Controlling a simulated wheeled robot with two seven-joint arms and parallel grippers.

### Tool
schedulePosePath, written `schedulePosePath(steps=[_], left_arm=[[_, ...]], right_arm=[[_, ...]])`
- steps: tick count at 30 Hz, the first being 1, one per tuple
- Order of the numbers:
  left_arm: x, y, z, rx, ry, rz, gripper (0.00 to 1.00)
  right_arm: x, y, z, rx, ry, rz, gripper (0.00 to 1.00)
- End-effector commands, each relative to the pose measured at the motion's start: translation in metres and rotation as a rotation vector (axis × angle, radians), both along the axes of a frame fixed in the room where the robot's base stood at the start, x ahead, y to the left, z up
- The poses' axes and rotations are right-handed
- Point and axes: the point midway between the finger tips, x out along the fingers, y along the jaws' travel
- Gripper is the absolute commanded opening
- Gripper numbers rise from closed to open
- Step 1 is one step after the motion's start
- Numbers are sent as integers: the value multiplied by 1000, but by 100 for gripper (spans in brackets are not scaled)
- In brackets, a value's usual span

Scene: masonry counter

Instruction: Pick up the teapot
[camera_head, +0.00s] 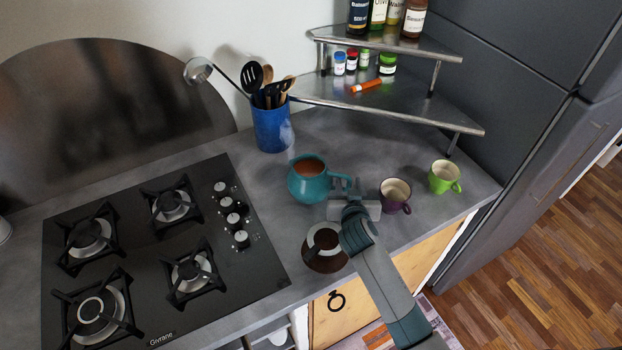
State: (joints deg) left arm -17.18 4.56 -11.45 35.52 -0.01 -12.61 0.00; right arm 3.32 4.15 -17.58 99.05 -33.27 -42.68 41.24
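The teal teapot (307,187) stands upright on the grey counter, right of the stove, with a brown round top. Its handle points right, toward my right gripper (347,186). My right arm comes in from the lower right, and the gripper's fingers are at the handle. The gripper body hides part of the handle, so I cannot tell whether the fingers are closed on it. My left gripper is not in view.
A purple mug (395,196) stands close right of my gripper, with a green mug (444,177) beyond. A brown round object (325,262) lies near the counter's front edge. A blue utensil holder (272,128), a corner shelf (390,103) and a black stove (150,250) surround the spot.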

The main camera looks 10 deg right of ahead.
Motion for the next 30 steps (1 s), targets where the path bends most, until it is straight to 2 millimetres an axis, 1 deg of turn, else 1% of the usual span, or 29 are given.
schedulePosePath(steps=[5,8,9,10,30], left_arm=[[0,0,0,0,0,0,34],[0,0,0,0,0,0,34],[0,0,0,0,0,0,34],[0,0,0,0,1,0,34],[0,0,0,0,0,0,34]], right_arm=[[0,0,0,0,0,0,33],[0,0,0,0,0,0,12],[0,0,0,0,0,0,2],[0,0,0,0,0,0,0],[0,0,0,0,0,0,0]])
